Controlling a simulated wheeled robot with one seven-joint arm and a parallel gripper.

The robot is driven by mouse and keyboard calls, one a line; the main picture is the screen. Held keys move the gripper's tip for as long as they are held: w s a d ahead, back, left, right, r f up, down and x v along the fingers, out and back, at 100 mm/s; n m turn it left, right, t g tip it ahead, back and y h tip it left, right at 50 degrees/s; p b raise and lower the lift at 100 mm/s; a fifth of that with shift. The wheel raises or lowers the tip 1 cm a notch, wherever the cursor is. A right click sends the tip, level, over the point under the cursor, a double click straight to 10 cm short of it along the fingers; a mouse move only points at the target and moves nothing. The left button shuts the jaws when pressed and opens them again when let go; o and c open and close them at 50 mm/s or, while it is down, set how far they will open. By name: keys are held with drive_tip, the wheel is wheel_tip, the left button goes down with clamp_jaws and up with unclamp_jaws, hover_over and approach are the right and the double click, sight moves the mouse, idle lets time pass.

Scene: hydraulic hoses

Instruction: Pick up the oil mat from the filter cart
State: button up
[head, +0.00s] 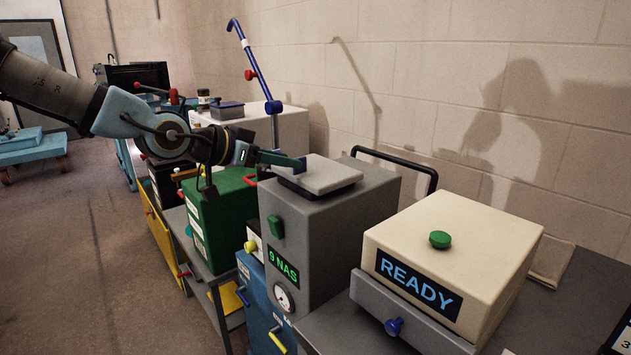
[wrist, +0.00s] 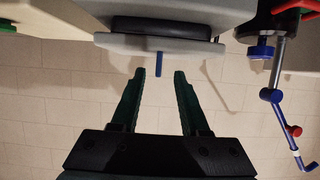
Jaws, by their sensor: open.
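The filter cart (head: 330,225) is a grey box with a green "9 NAS" display and a black handle. On its top lies a light grey slab (head: 322,176) above a dark layer; I take this to be the oil mat. It also shows in the wrist view (wrist: 125,45), with a small blue tab (wrist: 158,64) sticking out towards me. My gripper (head: 298,164) reaches in from the left at slab height. In the wrist view my gripper (wrist: 158,76) is open and empty, its fingertips either side of the tab's line, just short of the slab. I see no contact.
A cream box marked READY (head: 452,255) stands to the right. A green box (head: 220,215) stands left, below my arm. A blue bent pipe (head: 255,70) rises behind. The block wall (head: 450,80) runs close behind the cart. A beige cloth (head: 551,264) lies at right.

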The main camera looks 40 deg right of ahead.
sight(302, 172)
drive_tip(key=x, duration=0.3)
drive_tip(key=shift+s+d, duration=0.2)
drive_tip(key=shift+d, duration=0.1)
drive_tip(key=shift+x, duration=0.8)
drive_tip(key=shift+w, duration=0.1)
drive_tip(key=shift+c, duration=0.2)
clamp_jaws()
